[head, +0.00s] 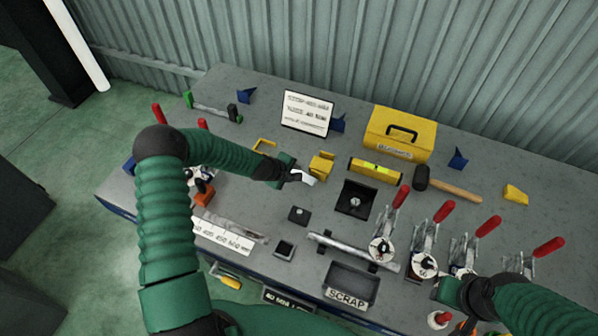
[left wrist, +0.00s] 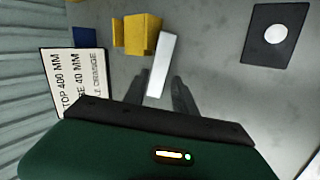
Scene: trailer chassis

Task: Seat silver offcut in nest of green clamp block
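The silver offcut (head: 304,178) is a short pale bar at the fingertips of my left gripper (head: 298,175). In the left wrist view, the silver offcut (left wrist: 162,64) lies slantwise between the two dark fingers (left wrist: 158,84). It is close to the right finger, with a thin gap showing at the left finger. I cannot tell whether it is gripped. A green block (head: 188,99) stands at the table's back left corner, beside a grey bar; its nest cannot be made out. My right gripper (head: 452,292) is by the toggle clamps at the right, its fingers not clear.
A yellow block (head: 321,165) stands just beyond the left gripper. A sign (head: 307,113), yellow toolbox (head: 400,134), level (head: 375,170) and hammer (head: 448,188) lie behind. Red-handled clamps (head: 424,250) crowd the right. A scrap tray (head: 351,284) is at the front.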

